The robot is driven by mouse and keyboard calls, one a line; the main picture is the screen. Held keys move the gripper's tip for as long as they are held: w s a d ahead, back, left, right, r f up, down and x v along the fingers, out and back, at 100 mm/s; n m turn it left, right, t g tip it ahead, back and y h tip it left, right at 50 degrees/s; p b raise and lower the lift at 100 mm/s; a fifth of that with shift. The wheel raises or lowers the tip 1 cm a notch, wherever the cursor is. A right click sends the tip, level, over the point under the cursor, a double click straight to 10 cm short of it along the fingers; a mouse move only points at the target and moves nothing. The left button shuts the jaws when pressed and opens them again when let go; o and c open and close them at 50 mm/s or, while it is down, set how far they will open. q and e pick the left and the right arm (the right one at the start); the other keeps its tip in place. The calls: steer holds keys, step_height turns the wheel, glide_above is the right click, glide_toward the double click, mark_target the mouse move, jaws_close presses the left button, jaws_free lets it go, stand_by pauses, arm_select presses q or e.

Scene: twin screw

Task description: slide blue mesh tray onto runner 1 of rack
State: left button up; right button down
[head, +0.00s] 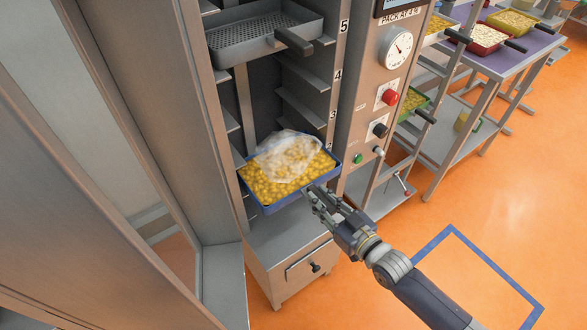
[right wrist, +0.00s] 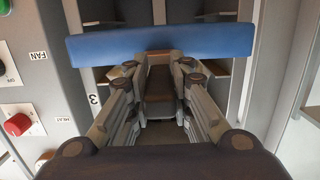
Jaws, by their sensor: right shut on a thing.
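The blue tray (head: 296,197) is filled with yellow pieces, with a whitish translucent patch over its back part. It sits low in the rack (head: 335,75) opening, below the label 3, its front part overlapping the right post. Whether its edges rest on runners cannot be told. My right gripper (head: 313,194) is at the tray's front, shut on its handle, which the fingers mostly hide. In the right wrist view the blue front wall (right wrist: 205,42) spans above the fingers, and a dark brown handle (right wrist: 158,84) shows between them. My left gripper is out of view.
A grey mesh tray (head: 262,32) with a dark handle sits high in the rack. A cabinet with a drawer (head: 305,262) stands below. A panel with a gauge (head: 396,47) and a red button (head: 390,97) is to the right. Tables with other trays stand beyond; orange floor is open.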

steer(key=f+p+v, duration=0.1)
steer(key=p+v, duration=0.3)
steer(key=v, duration=0.8)
steer(key=shift+s, duration=0.3)
